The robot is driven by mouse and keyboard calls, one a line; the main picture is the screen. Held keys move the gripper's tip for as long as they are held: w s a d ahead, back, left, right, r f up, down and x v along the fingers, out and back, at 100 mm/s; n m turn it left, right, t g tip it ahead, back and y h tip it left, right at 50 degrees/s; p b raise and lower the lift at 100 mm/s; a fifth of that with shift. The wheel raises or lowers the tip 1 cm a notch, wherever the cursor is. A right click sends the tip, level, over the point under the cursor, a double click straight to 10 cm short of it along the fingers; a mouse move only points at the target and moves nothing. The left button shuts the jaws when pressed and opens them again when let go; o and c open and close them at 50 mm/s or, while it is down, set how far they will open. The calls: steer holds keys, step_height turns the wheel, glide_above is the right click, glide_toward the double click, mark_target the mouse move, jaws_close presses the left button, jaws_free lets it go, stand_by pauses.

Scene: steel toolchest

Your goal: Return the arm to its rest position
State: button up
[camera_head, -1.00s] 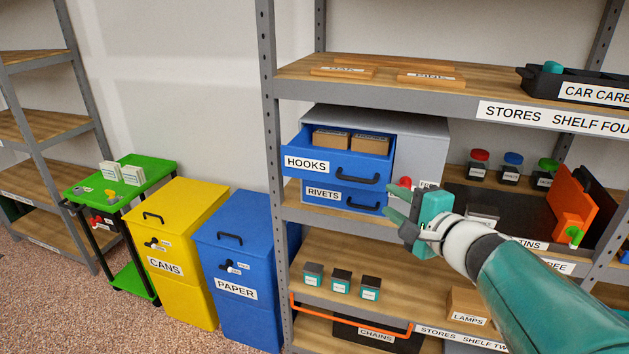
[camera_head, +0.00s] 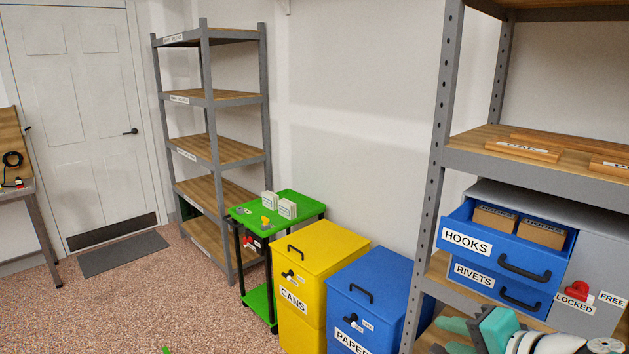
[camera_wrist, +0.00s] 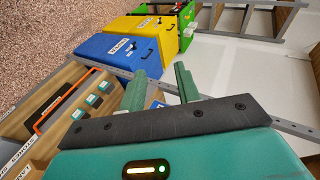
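My gripper (camera_head: 462,338) shows at the bottom right of the head view, low in front of the steel shelving and below the blue RIVETS drawer (camera_head: 500,285). In the wrist view my gripper (camera_wrist: 160,85) has its two green fingers apart with nothing between them. The HOOKS drawer (camera_head: 468,240) above is pulled out and holds two brown boxes (camera_head: 519,226). The RIVETS drawer appears closed. A red lock (camera_head: 578,291) sits by the LOCKED label on the grey chest.
A yellow CANS bin (camera_head: 318,247) and blue PAPER bin (camera_head: 370,282) stand left of the shelf post (camera_head: 437,170). A green trolley (camera_head: 305,206) is beyond them. Open floor (camera_head: 190,310) lies at left. In the wrist view, small jars (camera_wrist: 92,100) sit on a shelf.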

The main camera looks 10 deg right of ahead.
steer(key=s+a+f+n+g+h, duration=0.2)
steer(key=a+n, duration=0.3)
steer(key=s+a+f+n+g+h, duration=0.2)
steer(key=s+a+n+g, duration=0.1)
steer(key=a+n, duration=0.2)
steer(key=shift+s+a+f+n+g, duration=0.25)
steer(key=shift+a+n+g, duration=0.05)
steer(key=shift+n, duration=0.4)
